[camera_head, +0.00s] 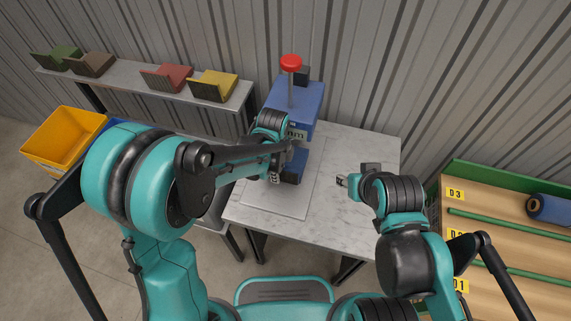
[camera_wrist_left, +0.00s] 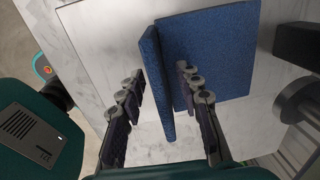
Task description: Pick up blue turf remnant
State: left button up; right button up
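The blue turf remnant (camera_wrist_left: 208,60) is a bent piece in the left wrist view, with one broad face and one narrow upright flap. In the head view the blue remnant (camera_head: 296,163) shows partly behind my left gripper (camera_head: 279,170), below the blue machine. In the left wrist view my left gripper (camera_wrist_left: 160,72) is open, with its fingers on either side of the flap. A gap shows between the left finger and the flap; contact on the right is unclear. My right gripper (camera_head: 343,181) is over the table's right part, too small to read.
A blue machine with a red knob (camera_head: 291,62) stands at the back of the marble table (camera_head: 350,150). A shelf (camera_head: 120,87) at left holds several V-shaped coloured pieces. A yellow bin (camera_head: 62,138) is below it. A rack (camera_head: 500,215) with a blue roll (camera_head: 550,209) stands at right.

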pick_arm(q)
grip_shut()
jog(key=shift+r, duration=0.1)
